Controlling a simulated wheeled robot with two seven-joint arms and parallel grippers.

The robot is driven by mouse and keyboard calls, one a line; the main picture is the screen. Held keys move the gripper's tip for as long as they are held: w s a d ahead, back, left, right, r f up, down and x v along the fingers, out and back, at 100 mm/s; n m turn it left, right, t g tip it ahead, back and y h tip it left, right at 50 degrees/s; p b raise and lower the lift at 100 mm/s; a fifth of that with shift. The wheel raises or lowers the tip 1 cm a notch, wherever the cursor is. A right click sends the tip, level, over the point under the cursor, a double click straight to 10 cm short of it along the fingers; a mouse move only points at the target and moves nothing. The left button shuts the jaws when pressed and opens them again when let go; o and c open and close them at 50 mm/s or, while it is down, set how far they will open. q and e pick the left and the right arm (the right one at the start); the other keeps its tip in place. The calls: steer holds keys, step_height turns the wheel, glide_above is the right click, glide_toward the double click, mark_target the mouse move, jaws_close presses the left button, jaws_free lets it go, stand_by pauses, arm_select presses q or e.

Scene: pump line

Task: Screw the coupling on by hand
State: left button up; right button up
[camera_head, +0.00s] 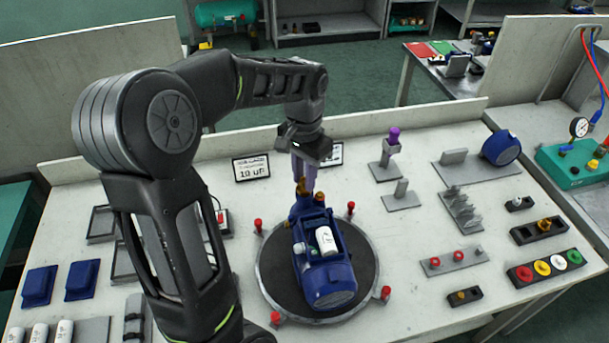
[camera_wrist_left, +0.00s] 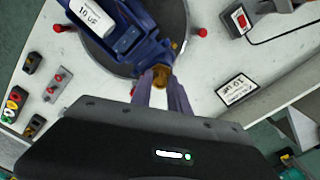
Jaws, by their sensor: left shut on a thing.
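The blue pump (camera_head: 328,272) stands on a round dark turntable (camera_head: 270,292) with a white capacitor (camera_head: 326,240) on its top. The brass coupling (camera_head: 302,187) is at the pump's far end, and it also shows in the left wrist view (camera_wrist_left: 172,77). My left gripper (camera_head: 303,178) comes down from above, with its purple-grey fingers shut on the coupling. In the left wrist view the two fingertips (camera_wrist_left: 163,80) meet at the brass piece. How far the coupling sits on the pump's thread is hidden. My right gripper is not in view.
Red knobs (camera_head: 351,207) stand around the turntable rim. A stand with a purple-topped tool (camera_head: 393,140), grey fixtures and a panel of coloured caps (camera_head: 543,267) are at the right. Blue covers (camera_head: 82,280) lie at the left. A label card (camera_head: 251,168) stands at the back.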

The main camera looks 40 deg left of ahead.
arm_select(q)
jaws_close()
stand_by(0.4)
steer(key=shift+f+m, duration=0.1)
steer(key=shift+m, duration=1.7)
steer(key=shift+m, duration=1.7)
steer(key=m, duration=0.3)
steer(key=shift+p, duration=0.35)
steer(key=shift+m, duration=0.3)
